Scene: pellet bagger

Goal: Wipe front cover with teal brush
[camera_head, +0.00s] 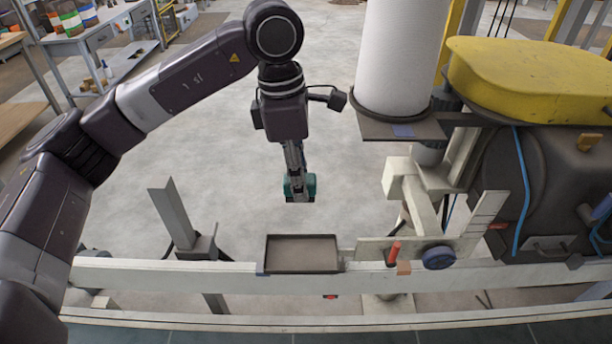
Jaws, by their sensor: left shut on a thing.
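My left gripper (296,172) comes down from the left arm and is shut on the teal brush (309,186). The teal brush shows as a small teal block at the fingertips, partly hidden by them. It hangs in the air beyond the frame rail, apart from the machine. The dark rounded machine housing (505,190) stands at the right, with a blue hose over its face. I cannot tell for sure which face of it is the front cover. My right gripper is out of view.
A shallow brown tray (302,238) sits on the pale frame rail (210,277) below the brush. A white cylinder (396,55) and a yellow cover (530,75) rise at the right. A red-handled lever (393,252) stands by the rail. The floor left of the cylinder is clear.

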